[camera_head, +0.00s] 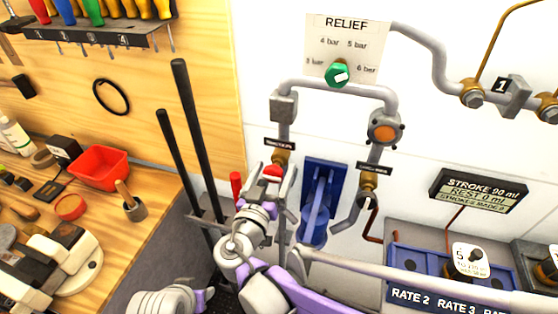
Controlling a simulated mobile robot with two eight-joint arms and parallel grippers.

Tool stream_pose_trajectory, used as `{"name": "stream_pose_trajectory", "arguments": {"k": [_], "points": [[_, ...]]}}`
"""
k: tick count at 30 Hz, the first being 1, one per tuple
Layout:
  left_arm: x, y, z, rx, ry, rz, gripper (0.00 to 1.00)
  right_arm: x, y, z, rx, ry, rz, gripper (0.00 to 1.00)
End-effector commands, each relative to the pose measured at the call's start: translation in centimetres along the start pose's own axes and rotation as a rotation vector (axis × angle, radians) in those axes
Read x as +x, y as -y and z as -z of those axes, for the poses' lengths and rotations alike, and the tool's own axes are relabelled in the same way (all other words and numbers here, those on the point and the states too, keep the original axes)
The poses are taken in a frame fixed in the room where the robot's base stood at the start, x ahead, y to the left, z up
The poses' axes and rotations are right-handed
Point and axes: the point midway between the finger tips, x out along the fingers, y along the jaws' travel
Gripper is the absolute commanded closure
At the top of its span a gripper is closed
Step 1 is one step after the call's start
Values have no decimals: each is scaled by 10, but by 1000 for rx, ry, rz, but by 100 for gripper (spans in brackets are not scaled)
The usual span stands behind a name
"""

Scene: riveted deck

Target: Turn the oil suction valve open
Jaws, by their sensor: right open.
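A brass valve (281,158) with a red handle (272,173) sits on the left pipe, under a small dark label (280,143) too small to read surely. A second brass valve (368,182) is on the right pipe under another small label (375,168). I cannot tell from the labels which is the oil suction valve. My right gripper (277,183) is open just below the left valve, with the red handle at its fingertips. I cannot tell whether they touch. My arm hides the lower pipe.
A blue pump lever (316,205) stands right of the gripper. Black rods (197,140) and a red-topped lever (236,185) rise to its left. A green relief knob (338,74) is above. A wooden bench with a red bin (98,168) lies left.

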Motion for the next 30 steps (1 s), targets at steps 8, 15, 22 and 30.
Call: {"name": "stream_pose_trajectory", "arguments": {"k": [8,15,22,30], "points": [[0,0,-1,0,1,0,50,-1,0,0,0,0,0,11],[0,0,-1,0,0,0,50,0,0,0,0,0,0,45],[0,0,-1,0,0,0,50,0,0,0,0,0,0,87],[0,0,0,0,0,0,50,0,0,0,-15,0,0,97]]}}
